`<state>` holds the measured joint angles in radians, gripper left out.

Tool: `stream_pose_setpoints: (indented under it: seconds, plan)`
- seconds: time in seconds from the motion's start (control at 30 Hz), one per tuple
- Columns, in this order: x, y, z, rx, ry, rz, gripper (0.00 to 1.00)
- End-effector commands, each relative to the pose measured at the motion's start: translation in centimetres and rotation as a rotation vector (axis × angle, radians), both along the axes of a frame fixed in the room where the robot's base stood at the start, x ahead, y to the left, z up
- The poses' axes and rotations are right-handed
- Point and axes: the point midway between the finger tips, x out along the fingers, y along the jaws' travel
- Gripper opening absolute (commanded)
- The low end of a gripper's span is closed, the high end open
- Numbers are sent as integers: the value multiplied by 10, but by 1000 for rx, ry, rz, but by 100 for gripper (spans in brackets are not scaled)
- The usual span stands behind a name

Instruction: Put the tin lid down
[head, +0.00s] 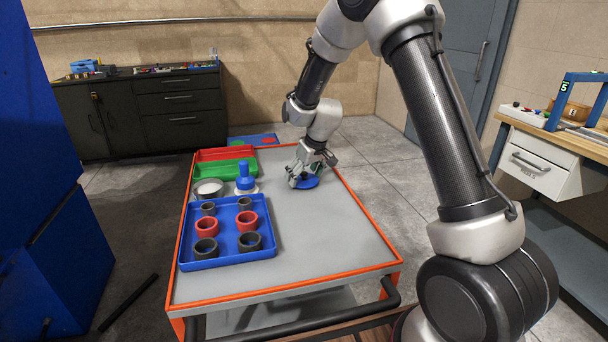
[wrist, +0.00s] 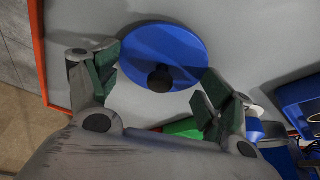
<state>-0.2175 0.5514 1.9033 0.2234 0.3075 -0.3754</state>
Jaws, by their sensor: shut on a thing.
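The tin lid (head: 307,184) is a round blue disc with a black knob, seen at the far middle of the grey cart top (head: 325,225). It also shows in the wrist view (wrist: 180,50), with its knob facing the camera. My gripper (head: 302,176) is shut on the lid, with its two fingers at opposite sides of the rim. In the wrist view my gripper (wrist: 162,80) has green-padded fingertips beside the lid's edge. I cannot tell whether the lid touches the cart top. An open silver tin (head: 208,188) stands to the left.
A blue tray (head: 222,261) with several black and red rings lies at the front left. The cart's right and front middle are clear. An orange rim (head: 372,217) edges the cart.

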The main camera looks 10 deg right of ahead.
Motion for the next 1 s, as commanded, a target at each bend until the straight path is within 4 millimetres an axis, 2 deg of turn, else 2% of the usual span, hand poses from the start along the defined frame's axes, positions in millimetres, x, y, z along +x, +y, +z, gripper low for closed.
stream_pose_setpoints:
  seconds: [0.27, 0.3, 0.4, 0.77, 0.87, 1.0]
  plan:
    - [0, 0, -1, 0, -1, 0, 60]
    - [0, 0, -1, 0, -1, 0, 84]
    - [0, 0, -1, 0, -1, 0, 100]
    - [0, 0, 0, 0, -1, 0, 100]
    - [-1, -1, 6, 1, -3, 0, 100]
    - [-9, -4, 28, 1, -5, 0, 100]
